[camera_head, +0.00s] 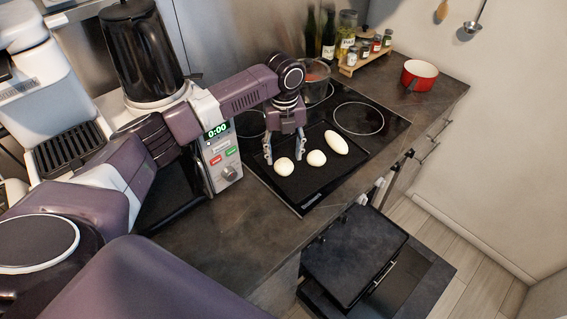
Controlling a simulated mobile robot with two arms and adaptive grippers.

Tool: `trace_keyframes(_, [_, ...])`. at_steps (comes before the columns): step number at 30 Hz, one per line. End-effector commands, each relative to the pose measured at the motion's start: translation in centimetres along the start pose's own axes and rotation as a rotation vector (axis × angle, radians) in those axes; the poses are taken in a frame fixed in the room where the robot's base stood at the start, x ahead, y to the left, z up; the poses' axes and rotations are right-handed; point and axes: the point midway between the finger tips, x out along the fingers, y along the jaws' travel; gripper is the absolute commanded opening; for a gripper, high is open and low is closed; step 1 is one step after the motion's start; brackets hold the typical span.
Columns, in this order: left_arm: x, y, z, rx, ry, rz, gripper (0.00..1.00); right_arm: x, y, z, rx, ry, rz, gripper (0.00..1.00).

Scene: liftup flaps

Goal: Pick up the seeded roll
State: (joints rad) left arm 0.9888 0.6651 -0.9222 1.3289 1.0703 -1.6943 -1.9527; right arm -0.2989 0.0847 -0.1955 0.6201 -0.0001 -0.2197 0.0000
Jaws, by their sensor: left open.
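Three pale bread pieces lie on a dark tray (299,187) over the cooktop. One is a round roll (284,166) at the left, one is a round roll (317,158) in the middle, and one is a longer roll (336,143) at the right. Seeds are too small to make out, so I cannot tell which roll is seeded. My left gripper (284,151) points down over the tray, open and empty, with its fingers just behind the left round roll. My right gripper is not in view.
A pot (316,88) sits behind the gripper. Bottles and a spice rack (365,55) stand at the back, a red pot (419,75) at right. The front counter is clear.

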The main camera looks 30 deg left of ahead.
Motion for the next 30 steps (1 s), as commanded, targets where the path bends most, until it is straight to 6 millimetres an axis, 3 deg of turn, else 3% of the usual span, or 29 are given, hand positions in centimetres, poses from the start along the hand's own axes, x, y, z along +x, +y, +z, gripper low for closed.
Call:
trace_keyframes(3, [1.7,-0.1,-0.2,-0.002,0.004,0.004,0.51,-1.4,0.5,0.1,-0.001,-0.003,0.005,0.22])
trace_keyframes(7, [3.3,-0.1,-0.1,-0.002,0.001,0.003,0.51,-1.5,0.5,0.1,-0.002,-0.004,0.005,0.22])
trace_keyframes(16, [3.8,-0.1,-0.1,0.0,-0.001,0.001,0.5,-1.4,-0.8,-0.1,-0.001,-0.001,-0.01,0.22])
trace_keyframes(25, [3.8,-0.1,0.0,-0.001,0.0,0.001,0.18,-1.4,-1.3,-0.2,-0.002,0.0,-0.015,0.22])
trace_keyframes(30, [3.8,-0.1,0.0,-0.001,-0.001,0.001,0.17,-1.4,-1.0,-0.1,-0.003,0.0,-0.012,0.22])
